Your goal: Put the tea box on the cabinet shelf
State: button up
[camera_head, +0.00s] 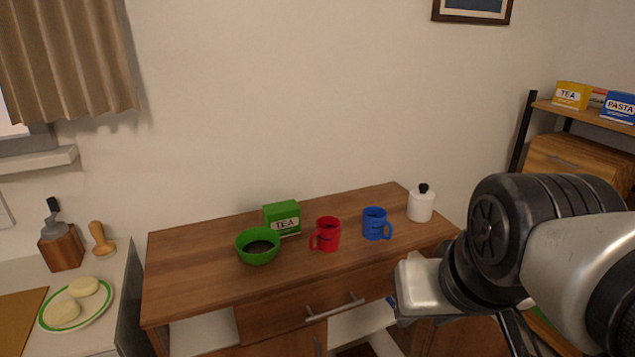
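A green tea box (282,217) stands upright on top of the wooden cabinet (200,262), behind a green bowl. A second, yellow tea box (571,95) stands on the shelf unit (590,115) at the right. The wooden cabinet has a drawer with a metal handle, and pale compartments show below its top. My gripper (420,287) is in front of the cabinet's right part, apart from both tea boxes. Its fingers are mostly hidden, so I cannot tell whether it is open. A small blue patch shows at its left edge; I cannot tell what it is.
The green bowl (258,247) with dark contents, a red mug (326,234), a blue mug (375,223) and a white lidded jar (420,204) stand on the cabinet top. A blue pasta box (619,107) is on the right shelf. The cabinet top's left part is clear.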

aim_at(362, 319)
jog(key=j+z, duration=0.1)
jog(key=z, duration=0.35)
jog(key=j+z, duration=0.1)
jog(key=z, duration=0.35)
jog(key=j+z, duration=0.15)
jog(key=z, duration=0.3)
jog(key=k+j, duration=0.1)
jog(key=j, duration=0.35)
jog(key=k+j, duration=0.1)
jog(key=j, duration=0.3)
